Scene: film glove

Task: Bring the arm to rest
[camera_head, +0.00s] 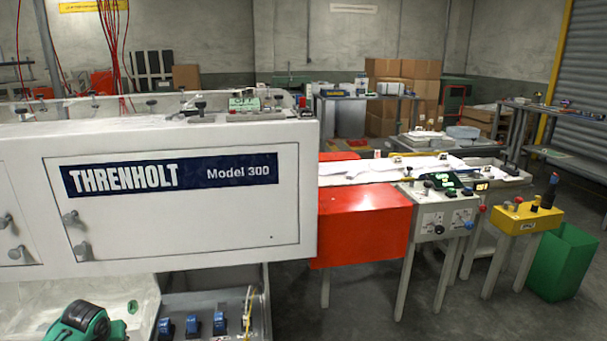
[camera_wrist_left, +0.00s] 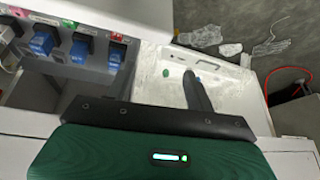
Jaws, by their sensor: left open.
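My left arm shows as a green and black end part (camera_head: 85,322) at the bottom left of the head view, over a white tray (camera_head: 148,295). In the left wrist view the green gripper body fills the bottom edge. One dark finger of my left gripper (camera_wrist_left: 195,88) points over the tray, and I see nothing held. The jaws are open. A small green piece (camera_wrist_left: 165,73) lies in the tray, apart from the finger; it also shows in the head view (camera_head: 132,307). My right gripper is in neither view.
A big white Threnholt machine (camera_head: 180,225) stands close behind the tray. A panel with blue switches (camera_head: 192,325) is right of the tray. Farther right are a red cover (camera_head: 362,228), a yellow control box (camera_head: 525,218) and a green bin (camera_head: 565,262). Open floor lies at front right.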

